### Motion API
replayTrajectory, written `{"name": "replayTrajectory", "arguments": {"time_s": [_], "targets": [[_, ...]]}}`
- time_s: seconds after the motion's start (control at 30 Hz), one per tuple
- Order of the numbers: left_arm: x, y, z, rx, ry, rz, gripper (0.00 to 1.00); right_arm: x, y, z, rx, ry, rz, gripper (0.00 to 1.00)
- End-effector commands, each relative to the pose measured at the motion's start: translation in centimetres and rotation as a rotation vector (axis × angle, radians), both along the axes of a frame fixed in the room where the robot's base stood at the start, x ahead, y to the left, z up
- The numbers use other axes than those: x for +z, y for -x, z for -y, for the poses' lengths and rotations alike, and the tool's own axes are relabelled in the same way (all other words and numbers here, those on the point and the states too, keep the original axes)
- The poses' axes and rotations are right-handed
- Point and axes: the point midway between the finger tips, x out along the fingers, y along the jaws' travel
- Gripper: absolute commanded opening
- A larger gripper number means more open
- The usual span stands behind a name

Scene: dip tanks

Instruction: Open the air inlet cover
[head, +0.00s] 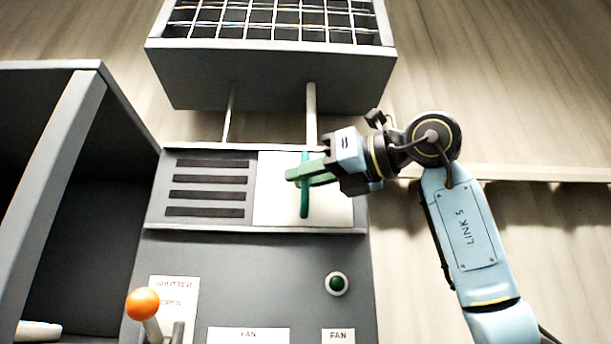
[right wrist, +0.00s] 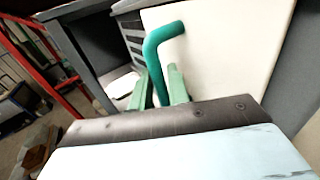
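The air inlet cover (head: 270,200) is a flat off-white plate on the right half of the grey panel's top section. A teal bar handle (head: 304,207) stands upright on it. Dark slots (head: 208,195) show uncovered to the left of the plate. My right gripper (head: 292,175) reaches in from the right with its green fingers across the handle. In the right wrist view the bent handle (right wrist: 152,50) runs down between the two fingers (right wrist: 160,75), which look closed about it; part of the handle is hidden. The cover (right wrist: 225,50) lies behind. My left gripper is not in view.
A wire-mesh-topped grey box (head: 270,75) stands behind on posts. A grey open-fronted tank (head: 55,190) is at left. An orange-knobbed lever (head: 142,304) by a shutter label and a green button (head: 337,283) sit below the cover. Open floor lies to the right.

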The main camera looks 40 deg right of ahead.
Motion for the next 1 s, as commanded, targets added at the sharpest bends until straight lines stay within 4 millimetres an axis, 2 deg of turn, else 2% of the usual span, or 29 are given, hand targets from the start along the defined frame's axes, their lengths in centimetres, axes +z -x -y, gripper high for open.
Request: {"name": "replayTrajectory", "arguments": {"time_s": [0.17,0.4,0.6,0.8,1.0], "targets": [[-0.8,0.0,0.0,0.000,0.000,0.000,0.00,-0.1,2.5,1.0,-0.001,-0.002,0.005,0.17],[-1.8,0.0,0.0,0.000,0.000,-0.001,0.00,-0.1,7.6,3.1,-0.001,-0.003,0.006,0.17],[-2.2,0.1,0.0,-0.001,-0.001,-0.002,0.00,0.0,10.8,4.4,-0.001,-0.002,0.005,0.17],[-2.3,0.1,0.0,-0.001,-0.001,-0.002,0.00,0.0,12.2,5.0,0.000,-0.001,0.003,0.17],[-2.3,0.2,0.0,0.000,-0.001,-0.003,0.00,0.0,12.2,5.0,0.000,-0.001,0.002,0.17]]}}
